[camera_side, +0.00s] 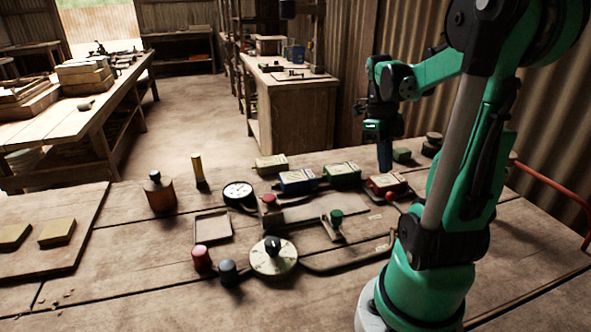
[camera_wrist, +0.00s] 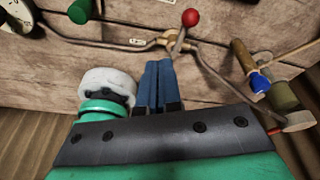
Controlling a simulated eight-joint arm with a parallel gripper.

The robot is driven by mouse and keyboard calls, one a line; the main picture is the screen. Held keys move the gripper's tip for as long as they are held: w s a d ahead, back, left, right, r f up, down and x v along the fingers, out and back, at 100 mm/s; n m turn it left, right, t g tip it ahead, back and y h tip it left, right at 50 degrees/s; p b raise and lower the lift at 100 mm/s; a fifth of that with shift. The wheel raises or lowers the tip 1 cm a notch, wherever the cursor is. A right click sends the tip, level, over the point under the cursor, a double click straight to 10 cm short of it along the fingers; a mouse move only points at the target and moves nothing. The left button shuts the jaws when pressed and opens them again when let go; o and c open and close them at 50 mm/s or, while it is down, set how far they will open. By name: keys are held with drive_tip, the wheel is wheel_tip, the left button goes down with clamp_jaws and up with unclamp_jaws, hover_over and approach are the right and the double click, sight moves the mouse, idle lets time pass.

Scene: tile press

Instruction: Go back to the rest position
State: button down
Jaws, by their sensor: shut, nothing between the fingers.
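My gripper (camera_side: 385,167) points down in the side view, with its dark blue fingers together and nothing between them. It appears over the back right of the bench, behind the red box (camera_side: 386,183) in the picture. In the wrist view my gripper (camera_wrist: 158,64) shows as two blue fingers side by side, empty. Their tips lie near a metal pipe joint and a lever with a red ball knob (camera_wrist: 190,17). I cannot tell the exact height above the bench.
The bench (camera_side: 130,290) holds a dial gauge (camera_side: 238,192), a round plate with a black knob (camera_side: 272,256), a green-knobbed part (camera_side: 336,217), a square tray (camera_side: 213,227) and several coloured boxes. A blue-ended brush (camera_wrist: 259,80) lies right. The bench's front left is mostly clear.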

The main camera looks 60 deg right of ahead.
drive_tip(key=w+a+m+t, duration=0.5)
drive_tip(key=a+m, duration=0.6)
drive_tip(key=m, duration=0.5)
drive_tip(key=w+a+r+m+t+h, duration=0.1)
drive_tip(key=w+a+m+t, duration=0.3)
drive_tip(key=w+a+m, duration=0.6)
drive_tip(key=a+m, duration=0.1)
drive_tip(key=m, duration=0.4)
drive_tip(key=shift+w+m+t, duration=0.15)
drive_tip(key=shift+m+t, duration=0.25)
drive_tip(key=shift+d+r, duration=0.1)
